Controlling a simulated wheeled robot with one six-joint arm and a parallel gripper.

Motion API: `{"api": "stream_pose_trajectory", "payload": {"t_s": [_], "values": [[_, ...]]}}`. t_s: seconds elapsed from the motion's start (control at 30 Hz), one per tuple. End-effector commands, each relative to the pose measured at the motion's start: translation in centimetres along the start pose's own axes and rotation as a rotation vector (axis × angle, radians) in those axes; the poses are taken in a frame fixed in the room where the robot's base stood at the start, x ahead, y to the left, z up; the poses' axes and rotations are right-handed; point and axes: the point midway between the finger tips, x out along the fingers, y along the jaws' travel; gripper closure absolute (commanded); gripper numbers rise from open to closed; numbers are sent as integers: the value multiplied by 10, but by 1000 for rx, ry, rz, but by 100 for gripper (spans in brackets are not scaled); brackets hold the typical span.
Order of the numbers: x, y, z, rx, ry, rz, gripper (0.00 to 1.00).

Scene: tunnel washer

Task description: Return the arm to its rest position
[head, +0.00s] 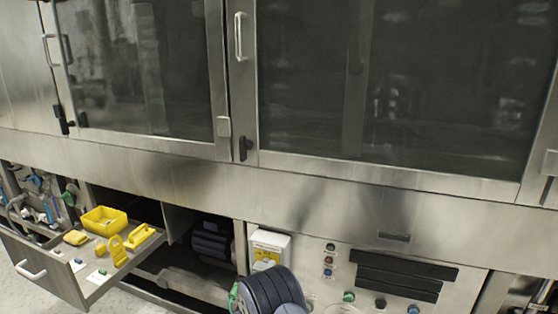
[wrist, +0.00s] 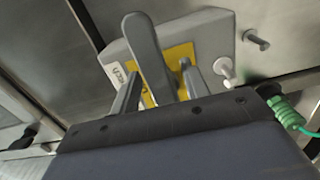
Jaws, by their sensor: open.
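My gripper (wrist: 160,72) is open in the wrist view, with one grey finger on each side of a grey lever. The lever (wrist: 146,48) stands out from a light grey switch box (wrist: 222,38) with a yellow plate (wrist: 183,54). The lever shows between the fingers, with gaps on both sides; I cannot tell how deep it sits between them. In the head view the switch box (head: 271,237) is on the lower panel, just behind my dark arm (head: 268,290). My arm hides the fingers there.
An open drawer (head: 110,284) at the lower left holds a yellow bin (head: 103,220) and yellow parts. An open bay lies between it and my arm. A button panel (head: 345,275) with dark slats is on the right. Large glass doors (head: 400,80) are above.

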Motion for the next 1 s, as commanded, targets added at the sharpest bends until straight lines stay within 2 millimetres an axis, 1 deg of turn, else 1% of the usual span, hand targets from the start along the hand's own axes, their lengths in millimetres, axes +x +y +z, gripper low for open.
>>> {"api": "stream_pose_trajectory", "payload": {"t_s": [0.03, 0.2, 0.4, 0.83, 1.0], "values": [[-3, -5, -1, 39, 4, -2, 56], [-3, -8, -2, 157, 3, -3, 56], [-3, -9, -2, 235, 3, -3, 56], [-3, -8, -2, 252, 4, -3, 56], [-4, 2, -5, 267, 12, -2, 56]]}}
